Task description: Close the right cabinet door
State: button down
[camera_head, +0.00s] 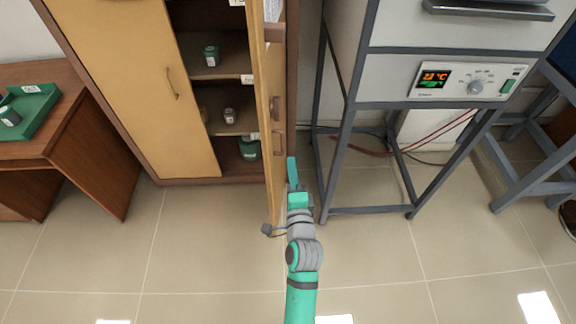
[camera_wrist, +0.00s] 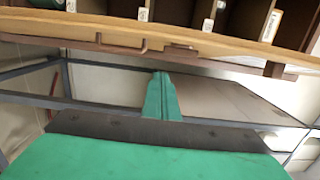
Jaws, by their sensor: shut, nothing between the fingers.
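The cabinet's right door (camera_head: 262,110) is wide open in the head view, seen nearly edge-on and sticking out from the cabinet front. My gripper (camera_head: 292,162) is just right of it, on its outer side, low near the door handle (camera_head: 277,140). The fingers are shut and empty. I cannot tell whether they touch the door. In the wrist view the door (camera_wrist: 215,42) runs across the top with its handle (camera_wrist: 122,44); my closed fingers (camera_wrist: 161,78) point toward it. The cabinet's left door (camera_head: 150,90) is closed.
Cabinet shelves (camera_head: 222,72) hold small green and grey containers. A grey metal stand (camera_head: 350,150) with a furnace control panel (camera_head: 462,80) is close on the right. A wooden desk (camera_head: 90,150) with a green tray (camera_head: 38,108) is at left. Tiled floor (camera_head: 200,250) in front is clear.

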jog(key=w+a, duration=0.4)
jog(key=w, duration=0.4)
jog(key=shift+w+a, duration=0.25)
jog(key=shift+w, duration=0.05)
jog(key=shift+w+a, duration=0.1)
